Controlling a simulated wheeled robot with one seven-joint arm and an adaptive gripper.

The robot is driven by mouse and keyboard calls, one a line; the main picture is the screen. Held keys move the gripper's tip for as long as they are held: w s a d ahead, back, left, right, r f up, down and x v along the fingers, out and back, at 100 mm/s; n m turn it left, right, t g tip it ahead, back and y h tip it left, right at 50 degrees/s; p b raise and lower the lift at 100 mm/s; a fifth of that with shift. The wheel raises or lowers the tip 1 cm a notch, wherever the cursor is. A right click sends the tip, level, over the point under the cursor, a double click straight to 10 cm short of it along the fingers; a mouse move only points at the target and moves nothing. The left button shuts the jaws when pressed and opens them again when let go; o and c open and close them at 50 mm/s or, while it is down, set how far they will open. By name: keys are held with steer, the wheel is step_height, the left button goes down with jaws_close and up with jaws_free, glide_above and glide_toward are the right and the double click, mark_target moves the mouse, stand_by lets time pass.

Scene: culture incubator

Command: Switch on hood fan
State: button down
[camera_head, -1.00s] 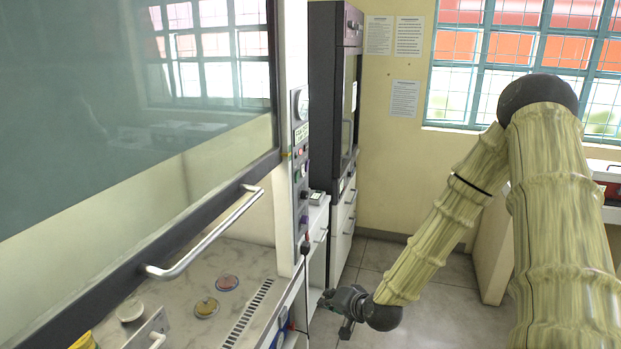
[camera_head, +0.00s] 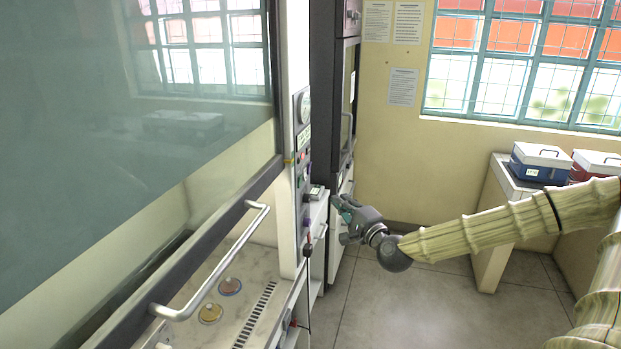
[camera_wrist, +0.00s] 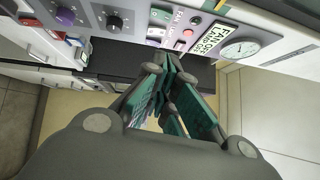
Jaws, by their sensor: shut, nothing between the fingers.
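The hood's control panel (camera_head: 303,165) is a narrow grey strip on the right post of the fume hood. It carries a round gauge, small coloured buttons and dark knobs. My gripper (camera_head: 337,205) is shut and empty, to the right of the panel's lower half and apart from it in the head view. In the wrist view my gripper (camera_wrist: 165,75) points at the panel (camera_wrist: 275,48), with its fingertips in front of the button area. The fingers hide part of the panel.
The hood's glass sash (camera_head: 120,110) with its metal handle (camera_head: 215,262) is on the left. Two dishes lie on the hood worktop (camera_head: 207,285). A dark tall cabinet (camera_head: 325,90) stands behind the panel. Coolers (camera_head: 540,160) sit on a bench at right. Floor between is clear.

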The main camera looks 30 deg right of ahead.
mark_target(300, 182)
steer(key=shift+s+d, duration=0.15)
steer(key=w+a+r+b, duration=0.1)
steer(key=w+b, duration=0.4)
steer(key=w, duration=0.8)
steer(key=shift+a+r+b, duration=0.2)
steer(key=shift+a+b, duration=0.15)
steer(key=shift+a, duration=0.05)
stand_by(1.7)
